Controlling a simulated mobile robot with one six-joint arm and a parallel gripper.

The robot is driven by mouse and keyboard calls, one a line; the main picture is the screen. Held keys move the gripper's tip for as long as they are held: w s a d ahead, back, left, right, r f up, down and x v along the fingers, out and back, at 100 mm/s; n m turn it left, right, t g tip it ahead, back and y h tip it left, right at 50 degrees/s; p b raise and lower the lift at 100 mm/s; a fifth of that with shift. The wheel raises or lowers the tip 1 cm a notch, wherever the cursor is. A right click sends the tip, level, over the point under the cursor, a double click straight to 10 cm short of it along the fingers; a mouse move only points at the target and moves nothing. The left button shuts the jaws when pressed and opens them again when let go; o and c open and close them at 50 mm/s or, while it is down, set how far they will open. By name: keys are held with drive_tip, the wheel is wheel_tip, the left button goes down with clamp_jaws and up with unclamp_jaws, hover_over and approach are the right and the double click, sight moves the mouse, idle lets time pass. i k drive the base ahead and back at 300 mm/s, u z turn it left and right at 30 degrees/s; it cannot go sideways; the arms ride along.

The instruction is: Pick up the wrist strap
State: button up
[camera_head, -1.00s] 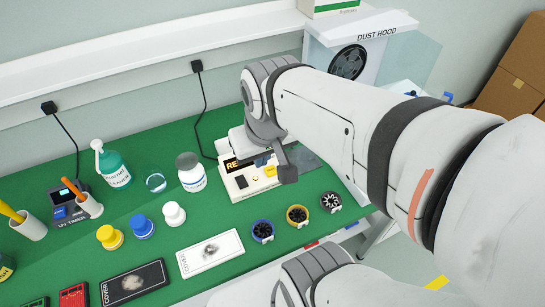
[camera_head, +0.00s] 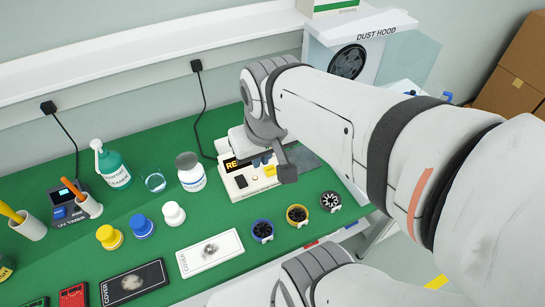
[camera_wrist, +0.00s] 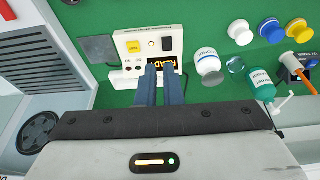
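I cannot pick out a wrist strap in either view. My gripper is over the white tester box (camera_head: 243,186) with a black display and switches, which also shows in the wrist view (camera_wrist: 133,45). In the wrist view my gripper (camera_wrist: 160,68) has two dark blue fingers pointing at the box's display, with a narrow gap between them and nothing visible in it. In the head view my arm hides part of the box and most of the fingers. I cannot tell whether the fingertips touch the box.
A dark grey plate (camera_wrist: 98,48) lies beside the box. Bottles (camera_head: 190,172), (camera_head: 115,167), coloured knobs (camera_head: 174,214), and small round fans (camera_head: 297,215) stand around it on the green mat (camera_head: 190,120). The dust hood (camera_head: 343,62) stands behind my arm. A white cover (camera_head: 209,253) lies in front.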

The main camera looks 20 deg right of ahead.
sight(296, 216)
drive_tip(key=k, duration=0.55)
drive_tip(key=u, duration=2.7)
drive_tip(key=k, duration=2)
drive_tip(key=z, duration=0.9)
drive_tip(key=i, duration=1)
drive_tip(key=z, duration=0.05)
